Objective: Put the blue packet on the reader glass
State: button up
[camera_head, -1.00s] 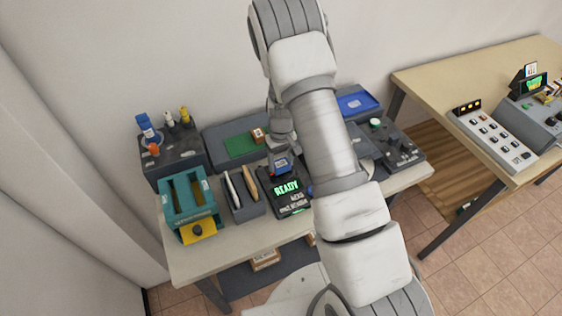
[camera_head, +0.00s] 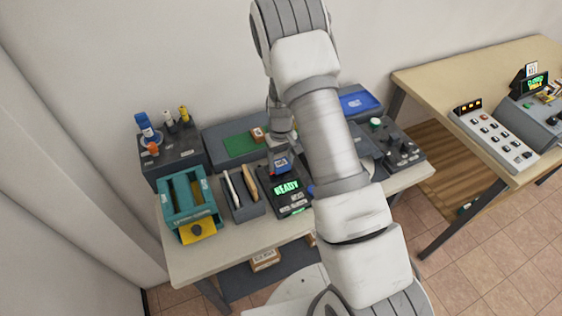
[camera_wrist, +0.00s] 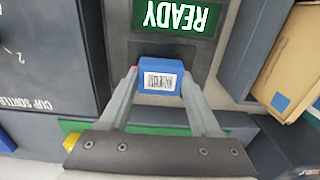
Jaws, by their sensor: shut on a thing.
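The blue packet (camera_wrist: 160,67) has a white barcode label facing the wrist camera. My gripper (camera_wrist: 160,80) is shut on it, one finger on each side. In the head view the packet (camera_head: 281,163) shows under my wrist, at the back edge of the dark reader (camera_head: 288,192). The reader's screen (camera_wrist: 178,17) shows READY in green and appears upside down in the wrist view. A grey panel lies beside the screen under the packet; the packet and fingers hide part of it. I cannot tell whether the packet touches it.
A holder with envelopes (camera_head: 243,207) stands just left of the reader. Further left are a teal device (camera_head: 190,203) and a dark block with stamps (camera_head: 176,154). A green pad (camera_head: 239,146) lies behind. A knobbed box (camera_head: 404,147) and blue tray (camera_head: 358,103) are right of my arm.

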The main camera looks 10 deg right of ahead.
jog(key=shift+f, duration=0.1)
dwell(0.6)
jog(key=shift+f+b, duration=0.5)
jog(key=shift+b, duration=0.1)
jog(key=o, duration=1.5)
jog(key=shift+c, duration=0.2)
jog(key=shift+r+p, duration=1.45)
jog(key=shift+r, duration=1.6)
